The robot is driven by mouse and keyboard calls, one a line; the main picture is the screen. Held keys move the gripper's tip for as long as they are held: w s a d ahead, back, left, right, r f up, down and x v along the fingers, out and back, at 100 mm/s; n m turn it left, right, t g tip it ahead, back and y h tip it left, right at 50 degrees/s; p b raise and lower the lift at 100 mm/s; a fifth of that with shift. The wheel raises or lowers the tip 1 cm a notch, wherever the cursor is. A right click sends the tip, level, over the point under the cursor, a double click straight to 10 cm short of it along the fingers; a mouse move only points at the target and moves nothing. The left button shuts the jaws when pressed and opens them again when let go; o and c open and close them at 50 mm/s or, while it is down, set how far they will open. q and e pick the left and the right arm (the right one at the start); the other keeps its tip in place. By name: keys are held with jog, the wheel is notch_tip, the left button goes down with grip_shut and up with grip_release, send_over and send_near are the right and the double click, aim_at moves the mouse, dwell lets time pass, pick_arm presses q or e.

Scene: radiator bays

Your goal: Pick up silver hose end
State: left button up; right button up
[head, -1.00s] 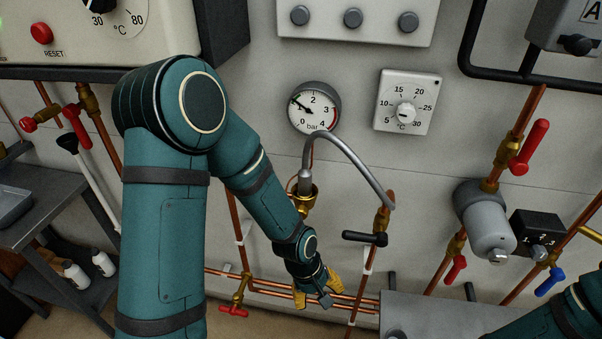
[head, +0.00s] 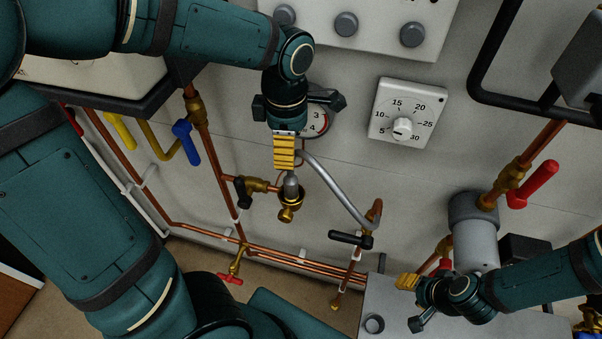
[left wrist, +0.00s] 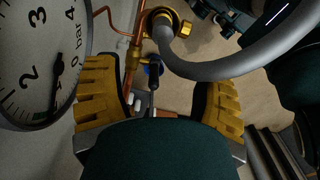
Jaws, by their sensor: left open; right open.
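The silver hose (head: 335,188) arcs across the wall. Its left end, a silver hose end (head: 291,186), stands upright at the brass valve (head: 290,204); its right end reaches a copper pipe beside a black lever. My left gripper (head: 285,165) points down just above the left hose end, in front of the gauge. In the left wrist view the left gripper (left wrist: 160,80) is open, its yellow fingers apart, and the grey hose (left wrist: 230,62) curves across beyond them. Nothing is between the fingers. My right gripper (head: 408,300) is open at the lower right, above a grey box.
The pressure gauge (head: 317,121) is partly hidden behind my left gripper and is close in the wrist view (left wrist: 40,60). Copper pipes (head: 290,260) run along the wall below. A thermostat dial (head: 408,112) is at the right. The grey box (head: 400,312) stands at the bottom.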

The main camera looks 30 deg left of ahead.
aim_at(289, 175)
pick_arm(q)
jog(key=f, duration=0.5)
jog(key=f+b, duration=0.1)
jog(key=f, duration=0.2)
jog(key=shift+s, duration=0.3)
jog(key=shift+w+d+f+b, duration=0.1)
jog(key=shift+f+b, duration=0.05)
jog(key=shift+f, duration=1.25)
jog(key=shift+w+d+f+b, duration=0.1)
jog(key=shift+f+b, duration=0.05)
jog(key=shift+f, duration=1.25)
grip_shut()
